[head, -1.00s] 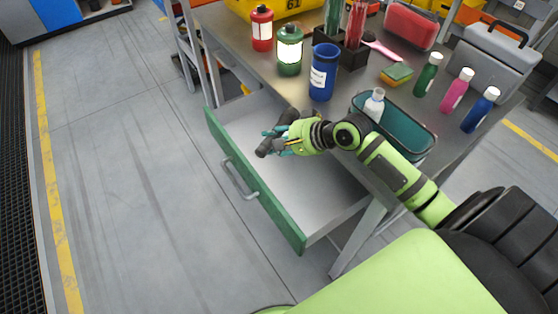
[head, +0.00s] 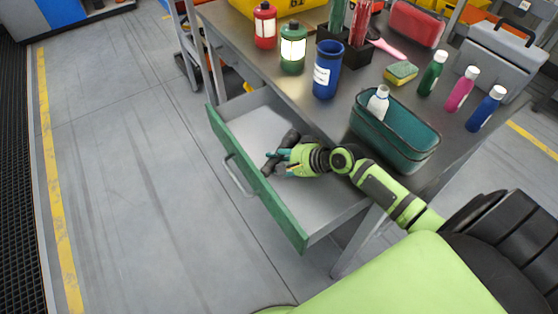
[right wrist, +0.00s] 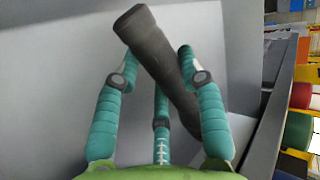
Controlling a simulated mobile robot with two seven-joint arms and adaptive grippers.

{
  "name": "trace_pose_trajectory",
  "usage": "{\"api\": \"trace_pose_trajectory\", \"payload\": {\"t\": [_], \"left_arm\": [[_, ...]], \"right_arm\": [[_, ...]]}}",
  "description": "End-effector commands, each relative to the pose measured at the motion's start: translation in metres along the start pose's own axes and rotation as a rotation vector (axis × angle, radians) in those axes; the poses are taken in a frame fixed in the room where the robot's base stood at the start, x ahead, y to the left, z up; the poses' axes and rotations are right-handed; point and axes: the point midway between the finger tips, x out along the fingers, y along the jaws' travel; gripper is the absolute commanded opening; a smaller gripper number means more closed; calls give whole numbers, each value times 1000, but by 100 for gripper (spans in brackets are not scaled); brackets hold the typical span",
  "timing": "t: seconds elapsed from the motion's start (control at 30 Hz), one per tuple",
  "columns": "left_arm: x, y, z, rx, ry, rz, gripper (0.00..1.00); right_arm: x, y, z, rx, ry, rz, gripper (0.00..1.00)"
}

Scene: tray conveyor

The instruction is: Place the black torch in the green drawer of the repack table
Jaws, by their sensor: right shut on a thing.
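The black torch (right wrist: 158,62) lies slantwise between the teal fingers of my right gripper (right wrist: 157,65) in the right wrist view. In the head view, the torch (head: 291,138) shows partly behind the green gripper (head: 279,156). My right gripper is shut on it and is over the inside of the open drawer. The drawer has a green front (head: 257,181) and a pale, otherwise empty inside. I cannot tell whether the torch touches the drawer floor. My left gripper is out of view.
The repack table (head: 277,71) stands above the drawer. On it are a teal bin (head: 405,146) with a white bottle, a blue cup (head: 327,70), red and green lanterns, a sponge and several bottles. Grey floor (head: 125,170) lies clear to the left.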

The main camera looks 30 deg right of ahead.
Motion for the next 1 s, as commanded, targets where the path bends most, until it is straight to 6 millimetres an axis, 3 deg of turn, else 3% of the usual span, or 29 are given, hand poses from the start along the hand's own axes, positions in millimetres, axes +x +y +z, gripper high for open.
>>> {"api": "trace_pose_trajectory", "payload": {"t": [0.43,0.47,0.5,0.83,1.0], "left_arm": [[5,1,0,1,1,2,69],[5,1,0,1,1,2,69],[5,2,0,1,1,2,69],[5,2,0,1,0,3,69],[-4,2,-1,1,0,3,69]], "right_arm": [[6,8,0,0,1,-2,0],[7,9,0,1,0,1,48],[7,9,0,1,0,1,64],[6,8,0,1,0,0,64],[-4,-5,0,-2,0,-2,64]]}}
